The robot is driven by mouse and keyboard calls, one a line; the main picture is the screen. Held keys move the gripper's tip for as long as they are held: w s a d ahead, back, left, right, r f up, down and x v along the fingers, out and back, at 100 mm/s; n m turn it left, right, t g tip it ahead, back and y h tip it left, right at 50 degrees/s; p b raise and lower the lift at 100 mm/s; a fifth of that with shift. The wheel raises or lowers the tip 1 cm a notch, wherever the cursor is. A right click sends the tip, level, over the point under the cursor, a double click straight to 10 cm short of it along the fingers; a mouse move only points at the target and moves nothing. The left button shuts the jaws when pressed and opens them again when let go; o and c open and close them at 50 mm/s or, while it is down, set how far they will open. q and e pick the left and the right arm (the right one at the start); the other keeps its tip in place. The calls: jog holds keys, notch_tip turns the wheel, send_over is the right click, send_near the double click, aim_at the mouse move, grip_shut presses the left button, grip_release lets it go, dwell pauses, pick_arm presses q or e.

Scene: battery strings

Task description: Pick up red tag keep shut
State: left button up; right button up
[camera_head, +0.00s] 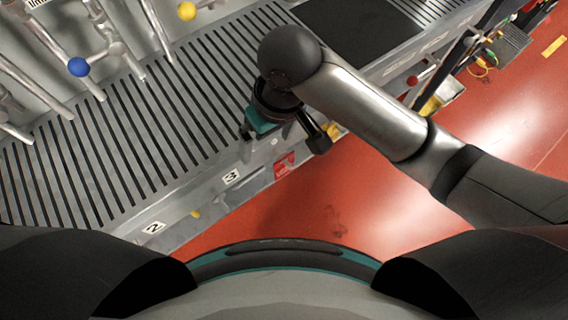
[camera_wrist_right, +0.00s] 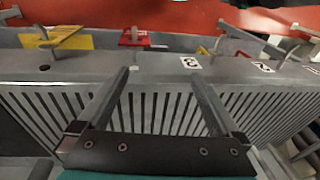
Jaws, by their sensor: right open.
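The red tag (camera_head: 285,163) hangs on the front face of the grey slatted bench, right of the number 3 label, in the head view. It also shows in the right wrist view (camera_wrist_right: 134,37), beyond the fingertips and a little left of centre, with a pale bar across it. My right gripper (camera_wrist_right: 160,73) is open and empty, its two fingers apart over the bench edge. In the head view the right gripper (camera_head: 262,122) is above the bench edge, up and left of the red tag, partly hidden by its own wrist. My left gripper is not in view.
A yellow tag (camera_wrist_right: 55,38) hangs beside the red one. Number labels 3 (camera_head: 231,176) and 2 (camera_head: 153,228) mark the bench front. Metal rods with a blue ball (camera_head: 78,67) and a yellow ball (camera_head: 186,11) stand behind. The red floor (camera_head: 400,215) is clear in front.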

aim_at(282, 158)
jog(key=f+b, duration=0.1)
jog(key=f, duration=0.2)
jog(key=w+d+f+h+b, duration=0.1)
jog(key=f, duration=0.3)
jog(key=d+f+h+b, duration=0.1)
jog(key=f+b, duration=0.1)
jog(key=f, duration=0.1)
jog(key=shift+w+d+f, duration=0.15)
jog(key=shift+d, duration=0.05)
jog(key=f+b, duration=0.2)
jog(key=f, duration=0.1)
jog(key=shift+w+d+f, duration=0.1)
jog(key=shift+d+f, duration=0.15)
jog(key=shift+d, duration=0.1)
jog(key=shift+f, duration=0.6)
jog(key=shift+a, duration=0.1)
jog(key=c, duration=0.7)
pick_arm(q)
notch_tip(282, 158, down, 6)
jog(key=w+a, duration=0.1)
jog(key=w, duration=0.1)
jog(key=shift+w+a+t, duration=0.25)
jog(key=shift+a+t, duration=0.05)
pick_arm(e)
jog(key=c, duration=0.6)
